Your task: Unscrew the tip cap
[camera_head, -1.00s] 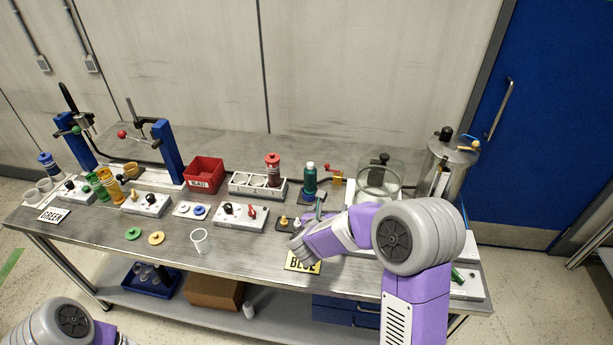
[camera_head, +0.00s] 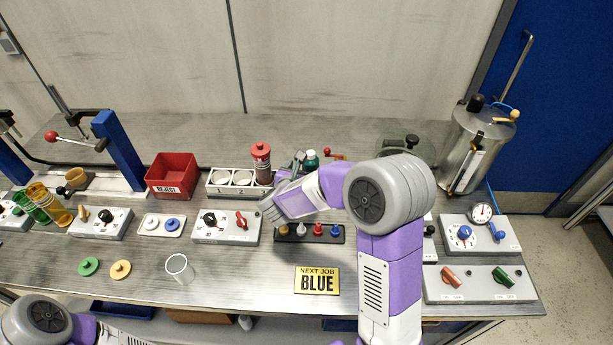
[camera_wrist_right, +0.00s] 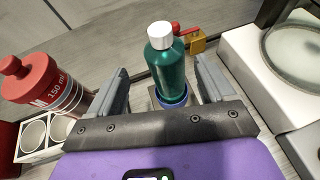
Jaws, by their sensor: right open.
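A teal-green bottle (camera_wrist_right: 166,66) with a white cap (camera_wrist_right: 160,33) stands upright in a small dark holder with a blue ring at its base. In the head view the bottle (camera_head: 311,161) is partly hidden behind my right arm. My right gripper (camera_wrist_right: 161,72) is open, with one finger on each side of the bottle in the wrist view; I cannot tell whether either touches it. In the head view the right gripper (camera_head: 293,163) is beside the bottle, above the bench. My left arm shows at the lower left, but its gripper is out of view.
A red-capped bottle (camera_head: 261,164) stands left of the gripper in a white rack (camera_head: 228,190). Several coloured tips sit on a dark strip (camera_head: 298,239) in front. A red reject bin (camera_head: 173,176) is further left. A yellow sign (camera_head: 317,280) reads BLUE. A red-handled brass valve (camera_wrist_right: 193,42) is behind.

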